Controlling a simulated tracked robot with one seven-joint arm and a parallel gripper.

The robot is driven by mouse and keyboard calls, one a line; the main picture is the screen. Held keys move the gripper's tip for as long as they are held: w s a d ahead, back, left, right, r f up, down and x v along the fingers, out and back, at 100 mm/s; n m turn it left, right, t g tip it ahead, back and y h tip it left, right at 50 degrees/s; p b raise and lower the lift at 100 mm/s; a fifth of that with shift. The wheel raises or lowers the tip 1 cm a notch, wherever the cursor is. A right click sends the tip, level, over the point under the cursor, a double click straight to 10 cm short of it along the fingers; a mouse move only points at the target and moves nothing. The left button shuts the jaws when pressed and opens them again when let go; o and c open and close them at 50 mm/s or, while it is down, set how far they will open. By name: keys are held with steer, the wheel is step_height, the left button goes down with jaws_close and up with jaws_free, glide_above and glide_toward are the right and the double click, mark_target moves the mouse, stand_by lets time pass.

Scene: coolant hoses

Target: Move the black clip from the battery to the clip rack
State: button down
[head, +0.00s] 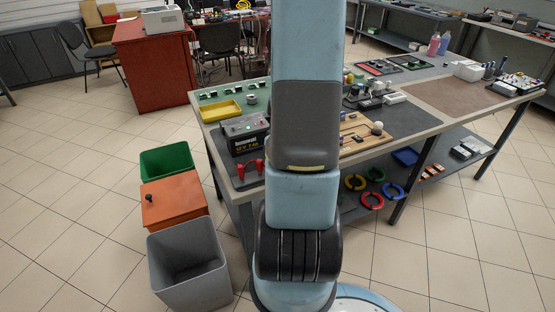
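The battery (245,132), black with a grey top and a printed label, stands on the near left part of the workbench (414,133). Small details on its top are too small to tell, and I cannot make out the black clip there. A red clip-like thing (250,168) lies on the bench in front of the battery. I cannot identify the clip rack with certainty; my arm rises through the middle of the view and hides part of the bench. My gripper is out of view.
A yellow tray (220,111) lies behind the battery. A wooden board (362,134) is right of my arm. Green (166,160), orange (173,203) and grey (189,268) bins stand on the floor at left. Coloured rings (371,201) lie on the lower shelf. Floor at right is clear.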

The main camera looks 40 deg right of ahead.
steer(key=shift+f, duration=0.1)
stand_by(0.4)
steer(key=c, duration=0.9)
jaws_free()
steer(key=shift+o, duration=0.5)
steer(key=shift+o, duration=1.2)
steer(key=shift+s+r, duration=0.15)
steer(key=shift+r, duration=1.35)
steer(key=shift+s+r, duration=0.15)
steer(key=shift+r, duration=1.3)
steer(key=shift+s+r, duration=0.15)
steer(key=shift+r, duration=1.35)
